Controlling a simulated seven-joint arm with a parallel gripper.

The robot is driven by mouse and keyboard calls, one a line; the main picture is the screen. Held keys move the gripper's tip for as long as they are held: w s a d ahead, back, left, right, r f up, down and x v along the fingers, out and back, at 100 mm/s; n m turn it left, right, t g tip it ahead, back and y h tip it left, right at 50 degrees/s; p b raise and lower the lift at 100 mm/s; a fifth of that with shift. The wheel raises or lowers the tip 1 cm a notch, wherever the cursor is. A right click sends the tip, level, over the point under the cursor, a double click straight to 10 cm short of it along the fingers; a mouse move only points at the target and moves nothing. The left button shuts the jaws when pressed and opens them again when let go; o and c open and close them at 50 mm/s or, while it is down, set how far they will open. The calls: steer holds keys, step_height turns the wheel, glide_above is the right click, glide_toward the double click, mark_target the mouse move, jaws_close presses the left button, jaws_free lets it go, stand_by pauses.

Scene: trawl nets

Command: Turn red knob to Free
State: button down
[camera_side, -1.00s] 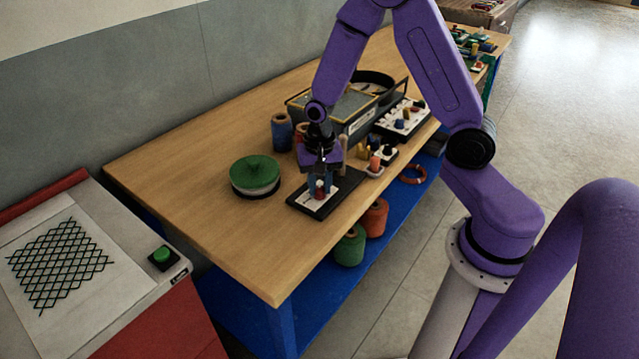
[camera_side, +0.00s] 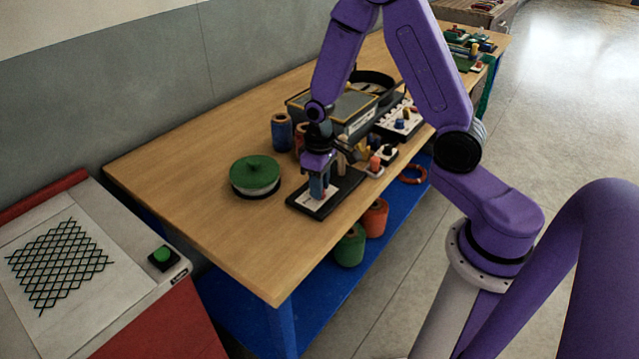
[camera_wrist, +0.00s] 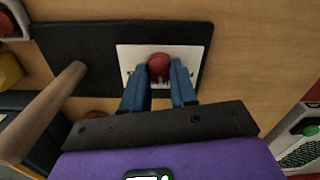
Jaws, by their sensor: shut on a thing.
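The red knob (camera_wrist: 158,66) shows in the wrist view as a round red top on a white label plate (camera_wrist: 205,55), which sits at one end of a black board (camera_wrist: 75,40). My gripper (camera_wrist: 160,78) points down over the plate, its two blue fingers on either side of the knob, shut on it. In the side view my gripper (camera_side: 318,192) stands over the board (camera_side: 345,190) near the table's front edge, and the fingers hide the knob there. The lettering on the plate and the knob's setting cannot be read.
A wooden peg (camera_wrist: 40,110) rises from the board beside my gripper. A green-lidded round tin (camera_side: 255,175) stands to the left. Thread spools (camera_side: 282,132), a grey box (camera_side: 350,112) and small knobbed blocks (camera_side: 388,152) stand behind and to the right. The table's front left is clear.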

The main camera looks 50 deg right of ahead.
steer(key=n, duration=0.5)
steer(key=shift+n, duration=0.3)
steer(key=n, duration=0.5)
steer(key=shift+n, duration=0.4)
steer(key=c, duration=0.9)
jaws_free()
steer(key=shift+r, duration=0.1)
step_height(320, 180, up, 17)
steer(key=shift+r, duration=0.15)
